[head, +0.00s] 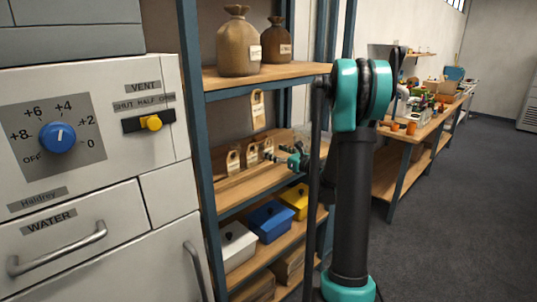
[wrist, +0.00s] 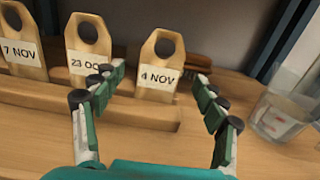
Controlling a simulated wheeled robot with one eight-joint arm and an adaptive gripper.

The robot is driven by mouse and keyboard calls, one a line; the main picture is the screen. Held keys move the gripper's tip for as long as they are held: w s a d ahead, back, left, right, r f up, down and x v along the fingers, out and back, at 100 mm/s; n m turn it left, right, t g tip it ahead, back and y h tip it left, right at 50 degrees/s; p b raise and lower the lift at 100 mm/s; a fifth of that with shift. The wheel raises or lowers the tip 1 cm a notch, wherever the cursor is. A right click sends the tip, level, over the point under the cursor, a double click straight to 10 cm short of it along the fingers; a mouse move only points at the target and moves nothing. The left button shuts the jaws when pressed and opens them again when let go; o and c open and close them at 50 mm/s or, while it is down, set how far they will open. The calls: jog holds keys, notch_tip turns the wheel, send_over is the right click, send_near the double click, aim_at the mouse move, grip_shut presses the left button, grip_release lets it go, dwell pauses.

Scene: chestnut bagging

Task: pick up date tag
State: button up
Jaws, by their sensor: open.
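Several wooden date tags with holed tops stand in a row in a slotted wooden rack (wrist: 60,97) on the shelf. In the wrist view the rightmost tag (wrist: 160,58) reads "4 NOV". To its left are a tag (wrist: 88,45) reading "23 OC", its end covered by my finger, and a tag (wrist: 22,50) reading "7 NOV". My gripper (wrist: 158,80) is open and empty. Its fingertips reach to either side of the "4 NOV" tag, with the left one overlapping the "23 OC" label. In the head view my gripper (head: 297,160) is right of the tag row (head: 252,155).
A clear glass container (wrist: 282,115) stands right of my gripper, near a blue shelf post (wrist: 280,40). A larger tag (head: 257,110) hangs above the row. Sacks (head: 238,48) stand on the shelf above; white, blue (head: 270,221) and yellow boxes sit below.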

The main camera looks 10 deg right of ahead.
aim_at(269, 148)
jog(key=x, duration=0.4)
jog(key=shift+w, duration=0.1)
jog(key=c, duration=1)
notch_tip(269, 148, up, 10)
jog(key=shift+c, duration=0.2)
jog(key=v, duration=2.4)
jog(key=shift+s, duration=0.3)
dwell(1.2)
jog(key=shift+d, duration=0.1)
